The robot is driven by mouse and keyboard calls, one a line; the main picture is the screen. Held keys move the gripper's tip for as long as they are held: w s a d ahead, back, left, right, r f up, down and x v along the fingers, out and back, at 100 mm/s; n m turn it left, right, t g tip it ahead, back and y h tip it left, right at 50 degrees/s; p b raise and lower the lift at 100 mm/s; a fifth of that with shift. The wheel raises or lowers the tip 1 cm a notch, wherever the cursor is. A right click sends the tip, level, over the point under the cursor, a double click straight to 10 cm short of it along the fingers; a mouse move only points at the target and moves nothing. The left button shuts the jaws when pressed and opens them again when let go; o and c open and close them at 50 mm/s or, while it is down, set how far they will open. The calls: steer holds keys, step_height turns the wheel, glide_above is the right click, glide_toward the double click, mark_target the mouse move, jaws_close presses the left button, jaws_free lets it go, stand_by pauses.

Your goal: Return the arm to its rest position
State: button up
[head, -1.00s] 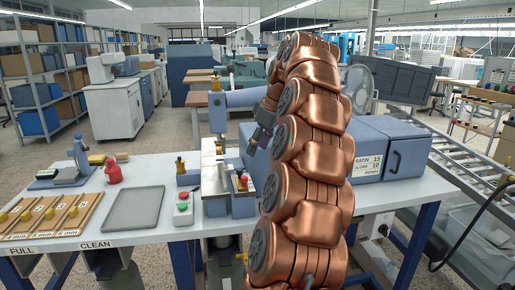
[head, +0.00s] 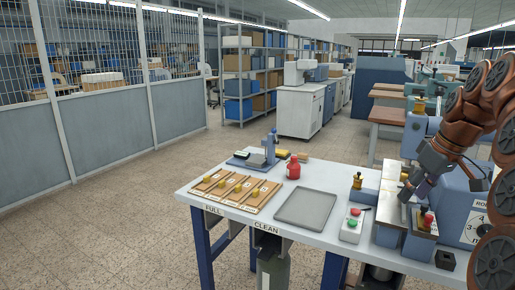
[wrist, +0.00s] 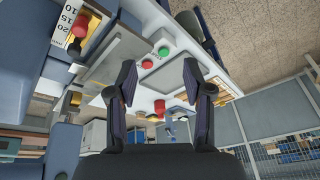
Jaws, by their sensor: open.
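My copper-coloured arm (head: 465,125) comes in at the right edge of the head view and bends down over the foil-stamping machine (head: 395,210). My gripper (head: 412,188) points down and left, close to the machine; I cannot tell the exact gap from the head view. In the wrist view my gripper (wrist: 165,85) has its two dark fingers wide apart, with nothing between them. The control box with red and green buttons (head: 352,225) stands beside the machine and shows beyond the fingers in the wrist view (wrist: 155,56).
The white table (head: 330,248) carries a grey tray (head: 306,207), wooden strips with yellow knobs (head: 236,190), a red bottle (head: 293,167) and a small stand (head: 270,148). A mesh-topped partition (head: 110,140) runs along the left. The floor (head: 130,220) between is clear.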

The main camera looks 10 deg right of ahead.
steer(key=s+a+f+g+p, duration=0.1)
steer(key=s+a+f, duration=0.25)
steer(key=a, duration=0.65)
steer(key=s+a+f+g+p, duration=0.15)
steer(key=s+a, duration=0.25)
steer(key=a, duration=0.5)
steer(key=s+a+f+g, duration=0.1)
steer(key=s+a+f, duration=0.1)
steer(key=s+f, duration=0.2)
steer(key=s+a+f+m+h, duration=0.1)
steer(key=s+a+f, duration=0.2)
steer(key=s, duration=0.6)
steer(key=s+a+f+m+g+p, duration=0.1)
steer(key=s+a+f, duration=0.1)
steer(key=s+f, duration=0.3)
steer(key=shift+s+a+g, duration=0.35)
steer(key=shift+s+a, duration=0.05)
steer(key=shift+s, duration=0.25)
